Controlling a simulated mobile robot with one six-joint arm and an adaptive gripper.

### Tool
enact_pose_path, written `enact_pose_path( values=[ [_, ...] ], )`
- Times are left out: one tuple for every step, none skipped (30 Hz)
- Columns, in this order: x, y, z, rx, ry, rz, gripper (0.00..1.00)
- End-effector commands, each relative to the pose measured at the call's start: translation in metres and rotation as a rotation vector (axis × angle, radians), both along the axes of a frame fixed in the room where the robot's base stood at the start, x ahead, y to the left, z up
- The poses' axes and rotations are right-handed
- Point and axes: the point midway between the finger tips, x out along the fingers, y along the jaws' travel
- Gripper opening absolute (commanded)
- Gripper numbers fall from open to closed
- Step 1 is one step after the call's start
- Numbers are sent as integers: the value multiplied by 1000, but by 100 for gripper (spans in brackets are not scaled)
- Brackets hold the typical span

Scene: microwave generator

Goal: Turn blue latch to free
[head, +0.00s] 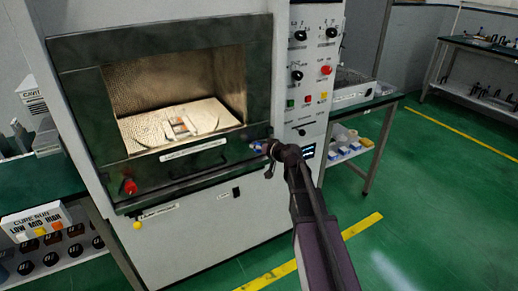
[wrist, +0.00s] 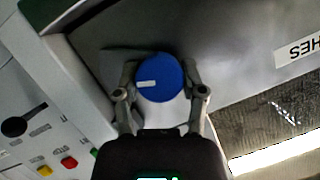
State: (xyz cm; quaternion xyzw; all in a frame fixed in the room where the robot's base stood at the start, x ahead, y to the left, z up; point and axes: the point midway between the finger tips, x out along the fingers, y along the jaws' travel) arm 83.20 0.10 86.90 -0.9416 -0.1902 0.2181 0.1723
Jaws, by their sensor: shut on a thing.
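The blue latch (wrist: 161,78) is a round blue knob with a white bar mark, set on the dark front frame of the microwave generator. In the wrist view it sits between the two fingers of my gripper (wrist: 160,88), which is shut on it. The white mark points to the left in that view. In the head view the blue latch (head: 257,145) shows only in part at the right end of the frame below the chamber window. My gripper (head: 268,150) covers the rest of it there.
A red knob (head: 130,187) is at the left of the same frame. The control panel (head: 312,75) with knobs and buttons rises right of the chamber. A side table (head: 385,100) stands to the right, with a yellow-lined green floor in front.

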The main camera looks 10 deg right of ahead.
Motion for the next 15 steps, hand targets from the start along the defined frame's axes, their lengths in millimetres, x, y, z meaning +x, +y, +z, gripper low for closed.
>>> enact_pose_path(
  values=[
    [7, 1, -1, 44, 11, 1, 6],
    [7, 0, -1, 72, 20, 1, 6],
    [7, 1, -2, 107, 31, 1, 6],
    [7, 1, -2, 135, 41, 2, 6],
    [7, 1, -2, 162, 49, 2, 6],
    [7, 1, -2, 198, 61, 2, 6],
    [7, 1, -2, 225, 69, 3, 6],
    [7, 1, -2, 253, 79, 3, 6],
    [7, 1, -2, 287, 90, 3, 6],
    [7, 1, -2, 315, 99, 3, 6],
    [7, 1, -2, 340, 108, 4, 6],
    [7, 1, -2, 375, 119, 4, 6],
    [7, 1, -3, 399, 127, 4, 6],
    [7, 1, -2, 424, 134, 4, 6],
    [7, 1, -3, 453, 144, 5, 6]
  ],
)
